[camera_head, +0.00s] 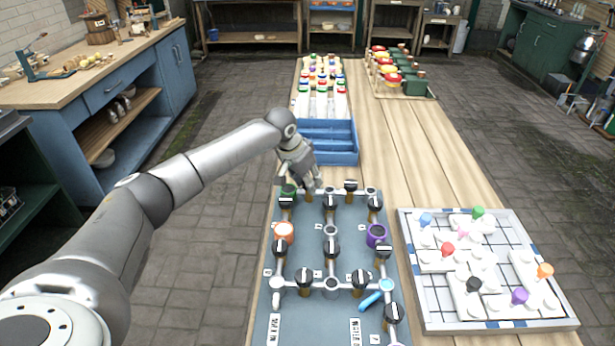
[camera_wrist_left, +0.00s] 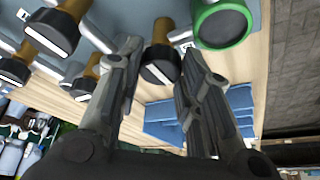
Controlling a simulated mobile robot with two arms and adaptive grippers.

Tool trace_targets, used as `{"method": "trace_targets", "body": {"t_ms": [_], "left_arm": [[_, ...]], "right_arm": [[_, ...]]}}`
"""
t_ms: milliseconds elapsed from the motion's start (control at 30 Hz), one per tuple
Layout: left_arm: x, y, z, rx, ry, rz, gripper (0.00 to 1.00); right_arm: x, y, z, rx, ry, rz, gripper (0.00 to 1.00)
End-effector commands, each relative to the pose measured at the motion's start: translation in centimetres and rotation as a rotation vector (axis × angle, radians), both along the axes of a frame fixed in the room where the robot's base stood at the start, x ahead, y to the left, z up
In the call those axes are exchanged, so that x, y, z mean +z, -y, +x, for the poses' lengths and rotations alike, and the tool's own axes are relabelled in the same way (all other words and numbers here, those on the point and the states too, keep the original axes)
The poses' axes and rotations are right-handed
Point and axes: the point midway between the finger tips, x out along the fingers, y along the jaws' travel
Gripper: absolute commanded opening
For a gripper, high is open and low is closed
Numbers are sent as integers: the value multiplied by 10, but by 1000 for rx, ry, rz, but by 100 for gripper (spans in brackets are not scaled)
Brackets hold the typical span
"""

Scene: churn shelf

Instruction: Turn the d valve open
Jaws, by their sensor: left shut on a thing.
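The blue-grey valve board (camera_head: 330,215) carries grey pipes and several valves with black knobs, each bearing a white bar. My left gripper (camera_head: 308,187) reaches down at the far left part of the board. It is shut on a black-knobbed valve (camera_wrist_left: 160,68), whose brass stem shows between the fingers in the left wrist view (camera_wrist_left: 158,50). A green-ringed port (camera_head: 288,190) is just left of the gripper in the head view. Small letter tags are too blurred to read, so I cannot tell which valve is d. My right gripper is not in view.
Other black valves (camera_head: 331,202) stand close to the gripper. A blue bin (camera_head: 340,158) is behind the board. A white puzzle tray (camera_head: 420,290) with coloured pegs lies to the right. Bare wooden table (camera_head: 430,160) shows at the back right.

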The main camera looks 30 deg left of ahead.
Motion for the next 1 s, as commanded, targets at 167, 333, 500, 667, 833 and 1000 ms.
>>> {"method": "trace_targets", "body": {"t_ms": [167,333,500,667,833,1000], "left_arm": [[6,2,-1,107,-3,-1,9],[7,4,-1,256,-5,-2,9],[6,5,-1,419,-5,-3,9],[5,6,0,571,-4,-3,9],[4,6,0,735,-3,-3,9],[2,7,1,896,-3,-3,9]], "right_arm": [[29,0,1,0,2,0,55],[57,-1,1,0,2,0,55],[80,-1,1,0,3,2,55],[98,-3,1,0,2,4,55],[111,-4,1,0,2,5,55],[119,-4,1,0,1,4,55]]}}
